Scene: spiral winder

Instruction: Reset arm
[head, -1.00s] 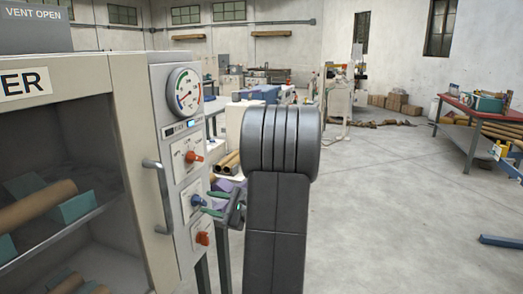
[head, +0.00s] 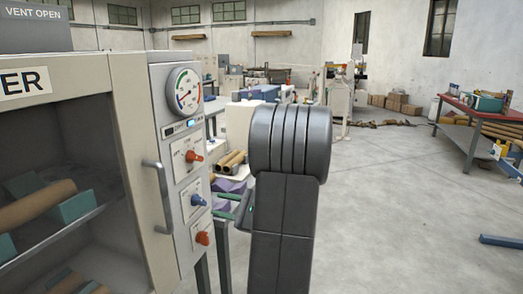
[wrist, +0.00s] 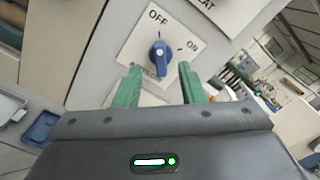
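My gripper (head: 228,205) shows its green fingers just right of the control panel (head: 176,270), partly hidden by my arm. In the wrist view the two green fingers of my gripper (wrist: 158,88) are apart with nothing between them. A blue knob (wrist: 159,55) on a white OFF/ON plate lies beyond the fingertips, clear of them. In the head view the blue knob (head: 198,200) sits between an upper orange knob (head: 194,156) and a lower orange knob (head: 202,238).
A cabinet (head: 124,130) with a handle (head: 157,196) and cardboard tubes inside stands at left. A gauge (head: 185,91) tops the panel. A red-topped table (head: 455,101) stands at far right. The floor (head: 400,215) right of my arm is mostly clear.

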